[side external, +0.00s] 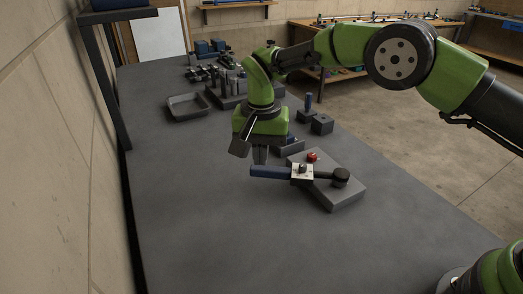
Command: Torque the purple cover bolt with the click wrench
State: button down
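A tool that looks like the click wrench, with a blue handle (270,172), lies across or just above a grey block (343,199) on the bench. Its dark round end (340,177) is at the right. A pale square piece with a small grey knob (302,173) sits at its middle. A red round bolt head (312,156) stands on the block behind it. I cannot make out a purple bolt. My gripper (260,161) points down right at the blue handle. The view does not show whether its fingers grip the handle.
The grey bench (200,220) is clear in front and to the left. A small dark block (322,124) and an upright blue-handled tool (308,103) stand behind. A grey tray (187,107) and several dark parts sit farther back. A shelf post (108,85) rises at left.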

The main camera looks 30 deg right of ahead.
aim_at(262, 170)
jog(key=shift+f, duration=3.35)
jog(key=shift+w, duration=0.1)
jog(key=shift+w+d, duration=0.2)
jog(key=shift+w, duration=0.15)
jog(key=shift+w+d, duration=0.15)
jog(key=shift+w+d, duration=0.15)
jog(key=shift+w, duration=0.1)
jog(key=shift+w+d, duration=0.1)
jog(key=shift+w+d, duration=0.2)
jog(key=shift+w, duration=0.05)
dwell(0.5)
